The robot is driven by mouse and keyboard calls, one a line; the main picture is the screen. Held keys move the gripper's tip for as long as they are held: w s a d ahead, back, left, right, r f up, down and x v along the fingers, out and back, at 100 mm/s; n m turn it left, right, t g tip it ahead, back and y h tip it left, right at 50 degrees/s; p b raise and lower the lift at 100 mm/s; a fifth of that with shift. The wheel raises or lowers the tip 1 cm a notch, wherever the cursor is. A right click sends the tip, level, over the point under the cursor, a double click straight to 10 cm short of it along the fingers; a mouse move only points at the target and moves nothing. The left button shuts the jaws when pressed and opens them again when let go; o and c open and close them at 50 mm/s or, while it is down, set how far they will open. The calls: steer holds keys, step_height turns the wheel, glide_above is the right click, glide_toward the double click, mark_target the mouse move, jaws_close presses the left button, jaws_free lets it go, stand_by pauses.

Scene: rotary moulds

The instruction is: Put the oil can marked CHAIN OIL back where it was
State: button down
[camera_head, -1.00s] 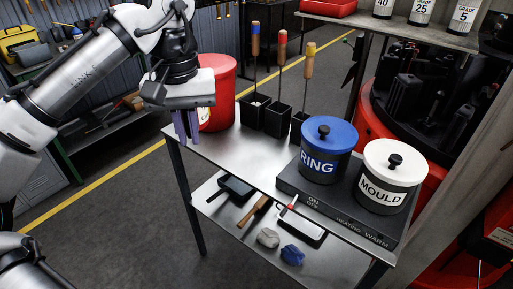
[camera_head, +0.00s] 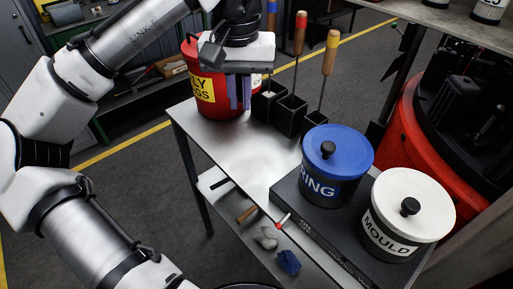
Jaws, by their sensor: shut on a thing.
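My gripper (camera_head: 239,92) is at the upper middle, pointing down, in front of the red bin and beside the black holders. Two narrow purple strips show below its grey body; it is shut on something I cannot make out. No oil can marked CHAIN OIL can be identified. The bare left part of the metal table (camera_head: 205,140) lies just below and left of my gripper.
The red bin (camera_head: 208,103) has a yellow label partly reading rags. Tools with wooden handles (camera_head: 329,66) stand in black holders (camera_head: 290,115). Blue-lidded RING pot (camera_head: 337,150) and white-lidded MOULD pot (camera_head: 408,205) sit on a dark heating plate (camera_head: 287,197). A blue rag (camera_head: 288,262) lies below.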

step_height(320, 180, down, 20)
steer(key=shift+r, duration=0.1)
stand_by(0.5)
steer(key=c, duration=1.9)
jaws_free()
steer(key=shift+f, duration=0.25)
steer(key=shift+c, duration=0.2)
steer(key=o, duration=0.4)
steer(key=shift+o, duration=0.2)
step_height(320, 180, up, 12)
steer(key=shift+r, duration=0.25)
steer(key=shift+s, duration=0.1)
